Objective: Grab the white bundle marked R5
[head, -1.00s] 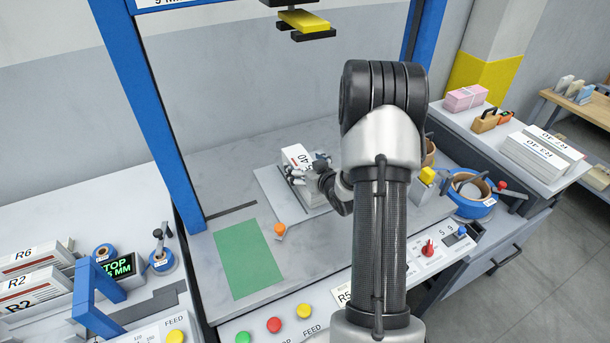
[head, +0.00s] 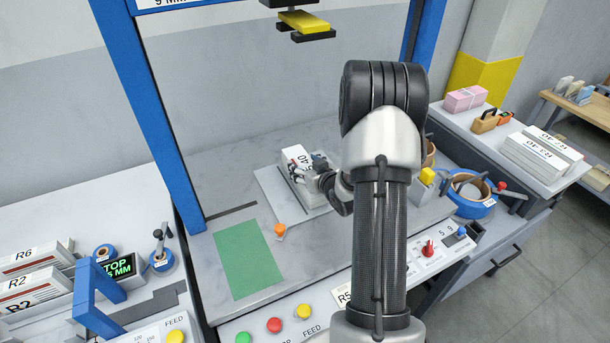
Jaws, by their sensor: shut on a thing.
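A white bundle (head: 296,154) lies on a pale raised plate (head: 270,192) in the middle of the machine bed. Its top print is partly covered, and a "40" shows; I cannot read an R5 on it. My gripper (head: 308,176) is at the bundle's near side, shut on it, with its fingers partly hidden by my own wrist. The bundle rests at or just above the plate; I cannot tell which. A label reading R5 (head: 344,296) sits on the front panel, partly behind my arm.
Blue posts (head: 165,120) frame the bed, with a yellow and black press head (head: 303,20) above. A green mat (head: 248,258) and an orange knob (head: 279,230) lie front left. Other bundles (head: 545,150) sit right.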

